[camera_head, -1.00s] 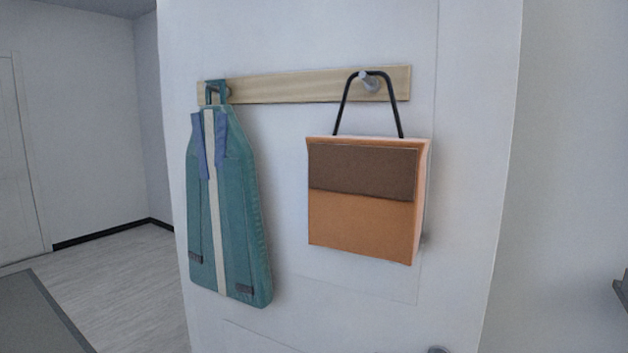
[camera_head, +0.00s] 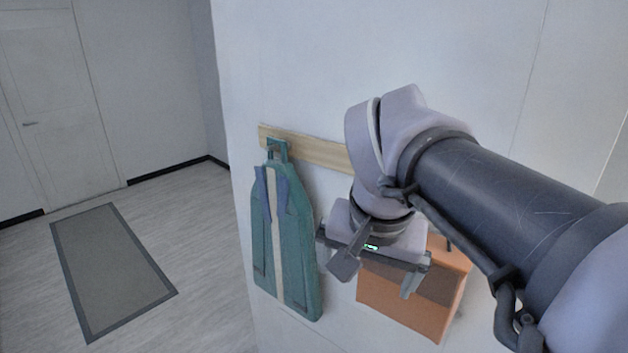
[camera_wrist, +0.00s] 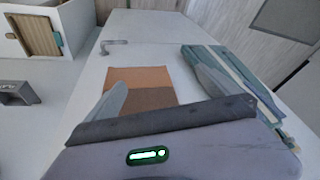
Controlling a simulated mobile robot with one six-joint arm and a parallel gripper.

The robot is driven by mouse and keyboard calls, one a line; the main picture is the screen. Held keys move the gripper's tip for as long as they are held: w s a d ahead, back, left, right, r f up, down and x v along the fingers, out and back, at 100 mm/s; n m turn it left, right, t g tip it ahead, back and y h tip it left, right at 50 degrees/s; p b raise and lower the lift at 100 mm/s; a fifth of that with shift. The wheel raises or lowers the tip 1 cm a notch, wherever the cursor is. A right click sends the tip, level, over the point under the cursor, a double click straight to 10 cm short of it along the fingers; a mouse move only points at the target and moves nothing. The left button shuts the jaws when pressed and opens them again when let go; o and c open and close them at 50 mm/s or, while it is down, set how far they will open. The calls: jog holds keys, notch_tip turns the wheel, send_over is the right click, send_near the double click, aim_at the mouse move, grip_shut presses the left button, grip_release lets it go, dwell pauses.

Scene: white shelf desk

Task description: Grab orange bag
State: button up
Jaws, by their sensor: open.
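The orange bag (camera_head: 400,307) with a brown flap hangs on the white wall panel, partly hidden behind my arm in the head view. Its handle and hook are mostly covered by my arm. It also shows in the wrist view (camera_wrist: 140,76), orange with the brown part nearer my gripper. My gripper (camera_head: 378,278) is open and in front of the bag's upper part in the head view. One pale finger overlaps the bag's edge in the wrist view. I cannot tell whether it touches the bag.
A teal garment-like item (camera_head: 285,235) hangs left of the bag on the wooden rail (camera_head: 318,150). A door handle (camera_wrist: 114,46) sticks out beyond the bag in the wrist view. A grey mat (camera_head: 112,265) lies on open floor at left.

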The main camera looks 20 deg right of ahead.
jog(key=w+d+r+m+h+p, duration=0.1)
jog(key=d+r+p, duration=0.2)
jog(key=r+p, duration=0.35)
jog(key=d+r+m+g+p, duration=0.1)
jog(key=d+r+p, duration=0.2)
jog(key=r, duration=0.6)
jog(key=w+d+r+m+h+p, duration=0.1)
jog(key=d+r+p, duration=0.2)
jog(key=r+p, duration=0.35)
jog(key=x, duration=0.5)
jog(key=b+x, duration=0.1)
jog(key=x, duration=0.9)
jog(key=shift+s+d+f, duration=0.1)
jog(key=shift+s+f, duration=0.15)
jog(key=shift+f, duration=0.2)
jog(key=shift+w+d+f+b, duration=0.2)
jog(key=shift+w+f+b, duration=0.05)
jog(key=shift+f+b, duration=0.05)
jog(key=shift+s+a+r, duration=0.1)
jog(key=shift+s+a, duration=0.05)
jog(key=shift+s, duration=0.05)
jog(key=c, duration=0.7)
jog(key=shift+w, duration=0.1)
jog(key=c, duration=1.1)
jog(key=shift+c, duration=0.7)
jog(key=shift+r, duration=0.1)
